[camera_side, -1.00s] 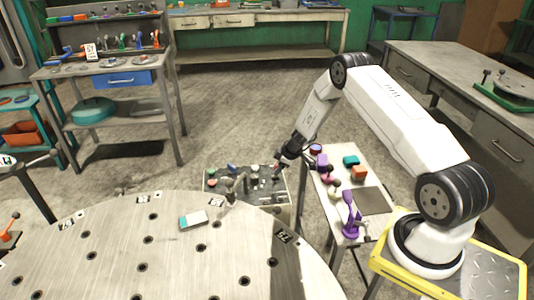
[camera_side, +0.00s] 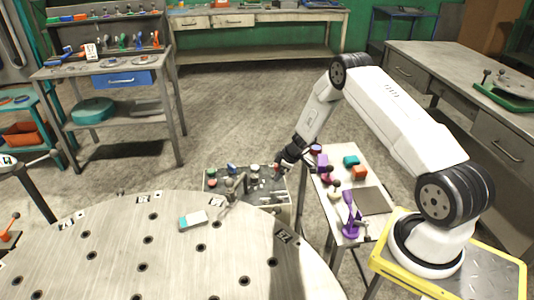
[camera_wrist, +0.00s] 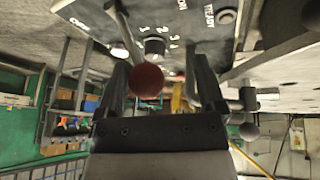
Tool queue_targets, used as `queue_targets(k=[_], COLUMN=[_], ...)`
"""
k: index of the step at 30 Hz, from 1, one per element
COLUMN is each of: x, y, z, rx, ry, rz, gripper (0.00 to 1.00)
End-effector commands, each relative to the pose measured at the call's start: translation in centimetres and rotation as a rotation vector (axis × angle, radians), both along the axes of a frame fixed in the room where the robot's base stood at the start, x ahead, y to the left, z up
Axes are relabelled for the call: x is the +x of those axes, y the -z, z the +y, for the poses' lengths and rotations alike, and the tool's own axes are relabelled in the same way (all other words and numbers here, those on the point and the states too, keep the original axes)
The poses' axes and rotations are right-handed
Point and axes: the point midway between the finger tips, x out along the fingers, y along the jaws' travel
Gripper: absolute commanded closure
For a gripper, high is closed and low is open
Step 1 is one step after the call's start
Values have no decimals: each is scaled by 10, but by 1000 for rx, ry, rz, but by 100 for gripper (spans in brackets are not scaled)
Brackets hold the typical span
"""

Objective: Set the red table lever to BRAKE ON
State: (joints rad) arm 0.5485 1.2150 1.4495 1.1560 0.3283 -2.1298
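In the wrist view a round red knob (camera_wrist: 147,79) sits on a lever whose shaft runs up to a dark control panel (camera_wrist: 190,12). My gripper (camera_wrist: 165,80) is open. The knob shows between its two fingers, closer to the left one; I cannot tell whether it touches. Panel lettering is partly legible, including "READY", "ON" and small numbers; no BRAKE label can be read. In the side view my gripper (camera_side: 279,166) is at the right back of the control box (camera_side: 283,208), beyond the round metal table. The lever there is too small to make out clearly.
The round table (camera_side: 120,250) carries a small teal-and-white block (camera_side: 193,219). A grey lever-like fitting (camera_side: 233,187) stands by the control box. A side bench (camera_side: 374,201) with coloured items is close on the right. An orange-handled lever (camera_side: 9,229) stands at the far left.

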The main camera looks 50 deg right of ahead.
Motion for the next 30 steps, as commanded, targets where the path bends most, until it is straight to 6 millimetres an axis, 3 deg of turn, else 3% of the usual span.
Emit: queue_targets(k=[20,30], x=[0,-11], y=[-5,-27], z=[-3,-5], rx=[-4,-5], ry=[4,5], rz=[-5,-5], gripper=[16,16])
